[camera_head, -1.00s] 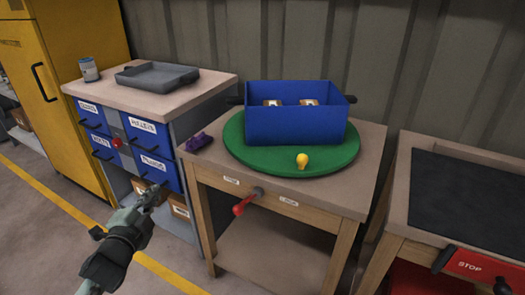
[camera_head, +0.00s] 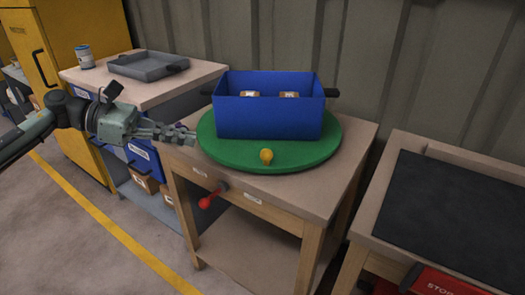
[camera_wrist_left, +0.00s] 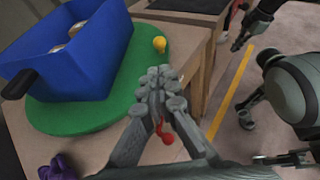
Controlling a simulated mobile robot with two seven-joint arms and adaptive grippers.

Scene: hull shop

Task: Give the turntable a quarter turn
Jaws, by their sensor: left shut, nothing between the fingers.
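The green turntable (camera_head: 318,148) lies on a wooden workbench, with a yellow knob (camera_head: 267,156) at its front rim. A blue bin (camera_head: 268,118) with dark side handles stands on it, holding two small brown-and-white items. My left gripper (camera_head: 190,137) is shut and empty at the disc's left edge; I cannot tell whether it touches. In the left wrist view its fingertips (camera_wrist_left: 160,82) overlap the edge of the green disc (camera_wrist_left: 75,117), with the yellow knob (camera_wrist_left: 160,44) beyond. A dark gripper-like part, probably my right gripper (camera_wrist_left: 238,40), shows there; its jaws are unclear.
A purple object (camera_wrist_left: 57,168) lies near the turntable, hidden in the head view. A red-handled lever (camera_head: 207,201) sticks out from the workbench front (camera_head: 300,222). Left is a drawer cabinet with a grey tray (camera_head: 149,66); right, a bench with a dark mat (camera_head: 455,215).

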